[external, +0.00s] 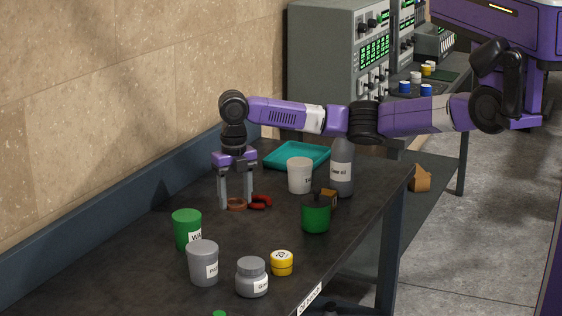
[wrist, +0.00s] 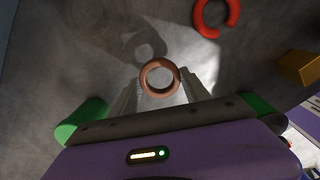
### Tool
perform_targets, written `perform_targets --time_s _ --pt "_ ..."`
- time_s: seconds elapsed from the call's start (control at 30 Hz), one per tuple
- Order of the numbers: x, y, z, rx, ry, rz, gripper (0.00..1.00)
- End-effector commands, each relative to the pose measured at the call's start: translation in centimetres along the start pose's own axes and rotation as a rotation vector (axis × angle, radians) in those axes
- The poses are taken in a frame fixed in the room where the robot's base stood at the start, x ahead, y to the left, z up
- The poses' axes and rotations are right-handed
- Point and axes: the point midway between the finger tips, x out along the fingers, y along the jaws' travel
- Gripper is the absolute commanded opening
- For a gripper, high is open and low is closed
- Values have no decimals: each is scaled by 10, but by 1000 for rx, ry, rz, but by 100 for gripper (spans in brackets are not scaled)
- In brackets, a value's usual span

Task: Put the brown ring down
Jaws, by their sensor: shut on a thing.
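The brown ring (external: 236,204) is between the fingertips of my gripper (external: 237,203), low over the dark table (external: 120,288). In the wrist view the brown ring (wrist: 159,64) shows as a full round loop between the two fingertips (wrist: 160,84). My gripper points down and is shut on the ring. I cannot tell for sure whether the ring touches the table top.
A red open ring (external: 260,202) lies just right of the gripper; it also shows in the wrist view (wrist: 230,30). Table left of the gripper is clear.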

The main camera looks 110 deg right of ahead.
Motion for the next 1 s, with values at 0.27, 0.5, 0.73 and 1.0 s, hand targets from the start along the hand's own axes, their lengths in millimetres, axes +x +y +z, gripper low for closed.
perform_targets --time_s 0.27,0.5,0.73,1.0 --pt "30 -1 0 1 2 -2 16" --pt "44 0 0 0 0 0 16" --pt "47 0 -1 0 1 0 16" --pt "46 0 0 0 0 0 76"
